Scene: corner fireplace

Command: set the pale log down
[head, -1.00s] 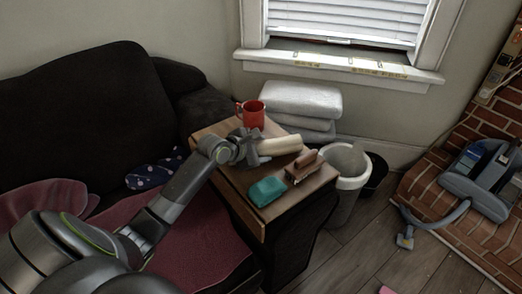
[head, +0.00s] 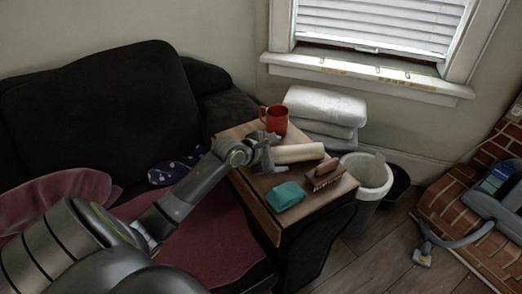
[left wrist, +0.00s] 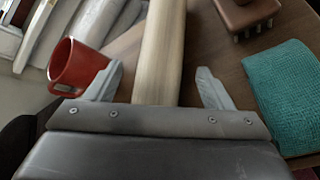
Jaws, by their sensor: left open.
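The pale log (head: 302,153) lies on the wooden side table (head: 256,205), between the red mug and the brush. My left gripper (head: 267,154) is at the log's near left end. In the left wrist view, its two fingers (left wrist: 158,84) are spread wide, with the log (left wrist: 163,45) running away between them and a gap on each side. The log's near end is hidden behind the gripper body there. My right gripper is not in view.
A red mug (head: 275,120) stands close behind the log. A brown brush (head: 325,173) and a teal cloth (head: 285,196) lie in front of it. A light bin (head: 367,178) stands right of the table; a dark sofa (head: 95,100) is left.

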